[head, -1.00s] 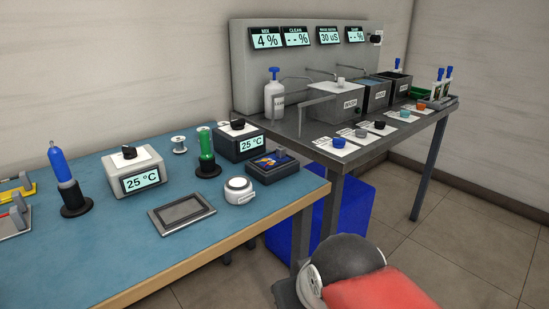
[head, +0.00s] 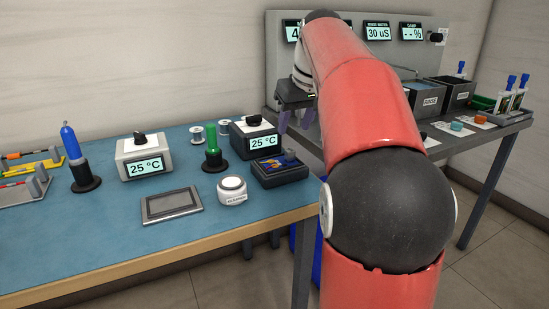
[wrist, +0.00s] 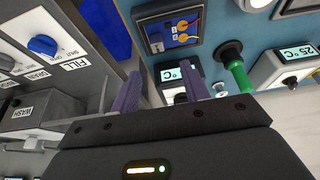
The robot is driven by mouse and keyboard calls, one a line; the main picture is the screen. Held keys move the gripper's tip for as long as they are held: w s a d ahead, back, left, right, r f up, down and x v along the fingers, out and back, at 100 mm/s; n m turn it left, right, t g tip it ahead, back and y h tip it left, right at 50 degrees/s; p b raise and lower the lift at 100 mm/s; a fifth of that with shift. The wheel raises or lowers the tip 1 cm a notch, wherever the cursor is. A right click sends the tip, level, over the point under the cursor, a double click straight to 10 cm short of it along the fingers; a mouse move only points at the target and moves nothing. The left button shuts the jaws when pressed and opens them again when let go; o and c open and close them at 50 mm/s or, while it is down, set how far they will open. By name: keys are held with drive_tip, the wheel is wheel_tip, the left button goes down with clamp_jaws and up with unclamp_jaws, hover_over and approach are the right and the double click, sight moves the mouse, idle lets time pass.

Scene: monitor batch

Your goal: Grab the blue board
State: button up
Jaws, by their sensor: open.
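My gripper (head: 295,121) is open, with its two purple fingers apart and nothing between them. It hangs near the right end of the blue workbench, beside the sink bench. It also shows in the wrist view (wrist: 162,90). At the far right, upright pieces with blue clips (head: 513,82) stand in a holder; my arm hides part of the sink bench.
Holders (head: 30,185) stand at the left edge. The bench front is clear.

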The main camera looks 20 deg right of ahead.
sight(290, 149)
drive_tip(key=x, duration=0.5)
drive_tip(key=b+x, duration=0.1)
drive_tip(key=x, duration=0.1)
drive_tip(key=shift+s+d+f, duration=0.1)
drive_tip(key=shift+s+f, duration=0.05)
drive_tip(key=shift+f, duration=0.25)
clamp_jaws()
